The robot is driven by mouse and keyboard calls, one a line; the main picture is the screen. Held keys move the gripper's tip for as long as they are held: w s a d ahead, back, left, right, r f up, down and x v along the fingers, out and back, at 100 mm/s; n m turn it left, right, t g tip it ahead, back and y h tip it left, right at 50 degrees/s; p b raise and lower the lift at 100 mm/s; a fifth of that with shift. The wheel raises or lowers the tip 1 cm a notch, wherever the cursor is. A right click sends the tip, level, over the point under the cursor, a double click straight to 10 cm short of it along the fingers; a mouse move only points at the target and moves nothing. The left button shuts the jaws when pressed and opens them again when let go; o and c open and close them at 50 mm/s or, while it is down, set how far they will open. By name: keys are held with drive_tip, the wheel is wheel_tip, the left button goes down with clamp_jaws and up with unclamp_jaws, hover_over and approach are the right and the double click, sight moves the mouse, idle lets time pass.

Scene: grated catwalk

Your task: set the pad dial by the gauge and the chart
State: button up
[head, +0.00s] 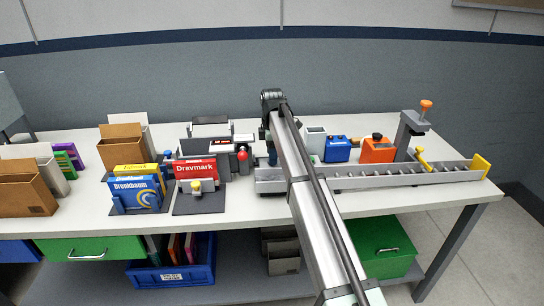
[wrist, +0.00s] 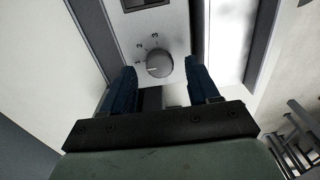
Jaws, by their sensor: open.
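In the wrist view, a round grey dial (wrist: 159,64) sits on a pale panel (wrist: 173,22) with the printed marks 1, 2 and 3 around its left and upper side. A pale line on the dial points left, close to the 1. My gripper (wrist: 158,70) is open, with one blue finger on each side of the dial; whether they touch it I cannot tell. In the head view, my gripper (head: 271,156) is mostly hidden behind my arm, and the dial cannot be made out. I cannot clearly identify the gauge or the chart.
A grey sloped channel (head: 400,181) runs along the right front of the table. Blue (head: 337,150) and orange (head: 377,151) boxes stand behind it. A red Dravmark box (head: 195,169) and a blue Bronkbaum box (head: 136,190) stand left.

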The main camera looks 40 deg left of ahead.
drive_tip(key=shift+f, duration=0.7)
drive_tip(key=c, duration=1)
